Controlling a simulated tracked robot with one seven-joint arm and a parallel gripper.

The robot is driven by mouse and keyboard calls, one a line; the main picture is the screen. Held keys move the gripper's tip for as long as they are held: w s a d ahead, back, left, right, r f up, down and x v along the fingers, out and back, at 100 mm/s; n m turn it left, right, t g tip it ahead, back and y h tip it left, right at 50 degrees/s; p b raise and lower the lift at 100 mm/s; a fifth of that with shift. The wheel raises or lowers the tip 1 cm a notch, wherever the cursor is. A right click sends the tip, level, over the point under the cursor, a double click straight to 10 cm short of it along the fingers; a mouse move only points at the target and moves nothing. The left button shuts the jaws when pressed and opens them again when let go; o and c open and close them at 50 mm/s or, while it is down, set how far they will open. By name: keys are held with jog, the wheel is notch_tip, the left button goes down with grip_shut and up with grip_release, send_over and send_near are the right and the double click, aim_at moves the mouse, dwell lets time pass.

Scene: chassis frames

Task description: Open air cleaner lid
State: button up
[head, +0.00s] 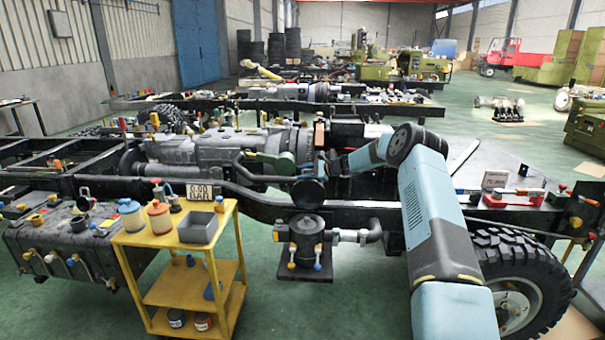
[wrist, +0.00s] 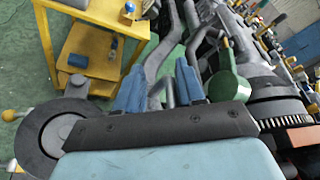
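The air cleaner (head: 306,240) is a dark upright canister low on the near side of the chassis in the head view. Its round black lid (head: 308,193) shows as a disc standing steeply above the canister's top, so it looks raised. In the wrist view a round dark grey part, which looks like the air cleaner (wrist: 42,140), is at the lower left, partly hidden by my gripper's body. My gripper (wrist: 158,72) has its two blue fingers apart with nothing held between them. In the head view my gripper (head: 324,164) is above and behind the lid, small and partly hidden.
A yellow cart (head: 185,240) with bottles and a grey bin stands left of the air cleaner. A green-handled part (head: 276,161) lies close to my gripper, beside pipes and the gearbox. A large tyre (head: 520,275) is at the right.

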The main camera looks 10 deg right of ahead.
jog(key=shift+d, duration=0.25)
jog(key=shift+s+d, duration=0.1)
jog(key=shift+d, duration=0.05)
jog(key=v, duration=1.3)
jog(key=shift+s+d, duration=0.15)
jog(key=shift+d, duration=0.05)
jog(key=shift+c, duration=0.2)
